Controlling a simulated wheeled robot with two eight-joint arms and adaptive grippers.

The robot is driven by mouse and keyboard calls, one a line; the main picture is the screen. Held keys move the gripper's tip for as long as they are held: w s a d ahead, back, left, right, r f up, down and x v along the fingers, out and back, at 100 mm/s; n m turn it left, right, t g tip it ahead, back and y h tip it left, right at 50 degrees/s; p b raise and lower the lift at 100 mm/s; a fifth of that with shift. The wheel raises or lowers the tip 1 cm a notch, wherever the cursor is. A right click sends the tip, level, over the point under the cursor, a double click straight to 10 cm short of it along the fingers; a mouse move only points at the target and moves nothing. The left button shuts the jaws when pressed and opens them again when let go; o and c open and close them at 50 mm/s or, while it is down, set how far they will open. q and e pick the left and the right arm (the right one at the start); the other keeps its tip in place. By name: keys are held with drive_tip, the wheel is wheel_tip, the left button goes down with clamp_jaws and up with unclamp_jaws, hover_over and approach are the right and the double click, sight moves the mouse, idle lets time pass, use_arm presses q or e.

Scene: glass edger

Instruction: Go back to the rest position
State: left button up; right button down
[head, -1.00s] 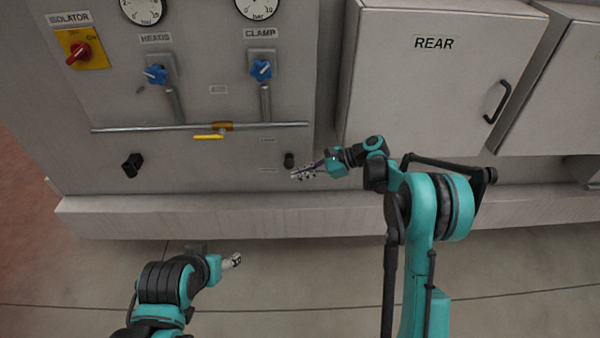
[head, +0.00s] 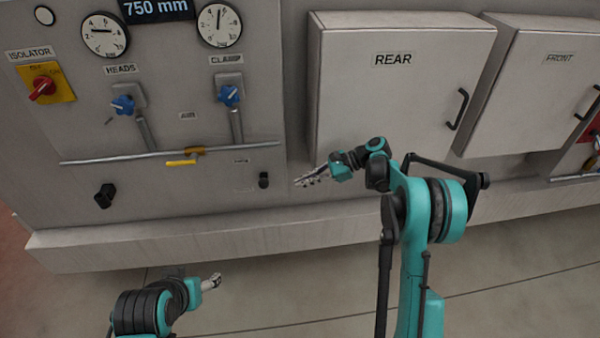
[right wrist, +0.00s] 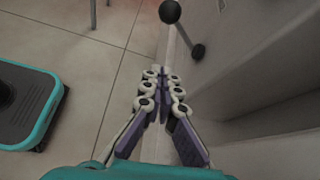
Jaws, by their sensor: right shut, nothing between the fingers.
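My right gripper (head: 310,178) is shut and empty. In the head view it points left, in front of the lower right part of the grey machine panel, near a small black knob (head: 263,180). In the right wrist view its fingers (right wrist: 163,92) are together with nothing between them, and a black ball-ended lever (right wrist: 183,30) shows beyond them. My left gripper (head: 211,281) is low in the head view, over the floor in front of the machine plinth. It is small there, and its fingers cannot be made out as open or shut.
The panel carries an isolator switch (head: 43,88), blue valves labelled HEADS (head: 123,105) and CLAMP (head: 229,96), and a yellow-handled pipe valve (head: 181,163). REAR (head: 390,95) and FRONT (head: 545,80) cabinets stand to the right. A plinth (head: 150,243) juts out below. The floor (head: 330,290) in front is clear.

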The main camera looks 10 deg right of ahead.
drive_tip(key=s+r+n+t+h, duration=0.1)
drive_tip(key=s+r+n+h, duration=0.25)
drive_tip(key=s, duration=0.45)
drive_tip(key=s+r+n+t+h, duration=0.25)
drive_tip(key=s+r+n, duration=0.2)
drive_tip(key=s, duration=0.25)
drive_tip(key=s+d+f+n+t+h, duration=0.1)
drive_tip(key=s+d+n+h, duration=0.2)
drive_tip(key=s, duration=0.5)
drive_tip(key=s+d+f+n+t+h, duration=0.1)
drive_tip(key=s+d+f+n+h, duration=0.1)
drive_tip(key=s+n, duration=0.3)
drive_tip(key=s+d+h, duration=0.1)
drive_tip(key=s, duration=0.2)
drive_tip(key=shift+s+d+f+n, duration=0.15)
drive_tip(key=shift+s+d+n, duration=0.2)
drive_tip(key=shift+d+n, duration=0.05)
